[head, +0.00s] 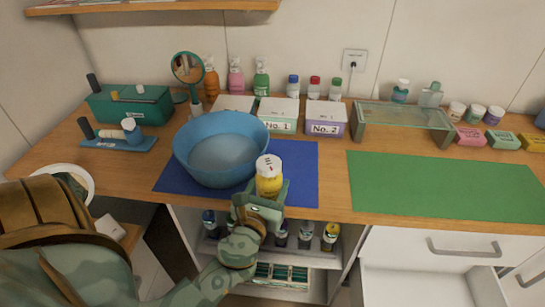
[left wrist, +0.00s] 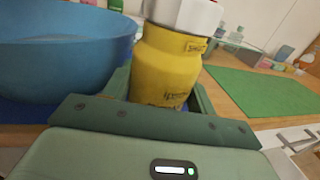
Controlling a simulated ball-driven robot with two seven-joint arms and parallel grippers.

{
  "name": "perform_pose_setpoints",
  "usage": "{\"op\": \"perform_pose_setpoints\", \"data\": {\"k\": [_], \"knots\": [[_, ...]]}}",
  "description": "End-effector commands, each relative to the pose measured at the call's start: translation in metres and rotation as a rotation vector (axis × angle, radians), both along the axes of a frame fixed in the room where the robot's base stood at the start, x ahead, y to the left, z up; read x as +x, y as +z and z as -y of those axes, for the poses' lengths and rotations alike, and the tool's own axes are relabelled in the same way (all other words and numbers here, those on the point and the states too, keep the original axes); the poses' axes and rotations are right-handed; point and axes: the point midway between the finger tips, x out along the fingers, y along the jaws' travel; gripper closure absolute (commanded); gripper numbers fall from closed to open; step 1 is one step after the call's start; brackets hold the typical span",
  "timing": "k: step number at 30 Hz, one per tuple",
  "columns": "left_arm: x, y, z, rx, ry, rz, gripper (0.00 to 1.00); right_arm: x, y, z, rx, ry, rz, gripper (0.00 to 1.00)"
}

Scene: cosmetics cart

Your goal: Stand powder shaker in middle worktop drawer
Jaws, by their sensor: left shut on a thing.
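The powder shaker (head: 268,178) is a yellow bottle with a white cap, held upright near the worktop's front edge, in front of the blue bowl. It also shows in the left wrist view (left wrist: 168,65), between the fingers. My left gripper (head: 261,196) is shut on its body; the fingers also show in the left wrist view (left wrist: 160,95). A pulled-out white drawer (head: 415,287) shows at the bottom right, below a closed drawer front (head: 420,243) with a handle. Its visible inside looks empty and its front is out of frame. My right gripper is out of view.
The blue bowl (head: 222,150) stands on a blue mat (head: 300,170), close left of the shaker. A green mat (head: 445,185) lies clear on the right. A glass-topped stand (head: 405,115) is behind. Bottles stand on an open shelf (head: 265,250) below.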

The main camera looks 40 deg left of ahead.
Motion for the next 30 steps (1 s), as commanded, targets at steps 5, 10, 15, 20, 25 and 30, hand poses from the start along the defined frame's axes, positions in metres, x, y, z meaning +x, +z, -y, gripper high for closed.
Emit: {"op": "perform_pose_setpoints", "data": {"k": [5, 10, 15, 20, 25, 30], "knots": [[0.035, 0.0, -0.013, 0.001, -0.001, 0.001, 0.67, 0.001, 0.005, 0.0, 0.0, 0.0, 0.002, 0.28], [0.049, 0.0, -0.018, 0.002, -0.001, 0.0, 0.67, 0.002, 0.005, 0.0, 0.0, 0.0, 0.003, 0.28], [0.077, 0.0, -0.028, 0.0, 0.0, 0.001, 0.67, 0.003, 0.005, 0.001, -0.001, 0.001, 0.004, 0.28], [0.076, -0.019, -0.028, 0.0, -0.001, -0.003, 0.67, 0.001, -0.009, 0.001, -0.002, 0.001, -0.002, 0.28], [0.076, -0.016, -0.028, 0.001, -0.001, -0.001, 0.67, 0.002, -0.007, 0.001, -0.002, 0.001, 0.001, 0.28], [0.076, -0.02, -0.028, 0.001, -0.001, -0.003, 0.67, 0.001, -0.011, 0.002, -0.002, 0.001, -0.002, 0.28]]}}
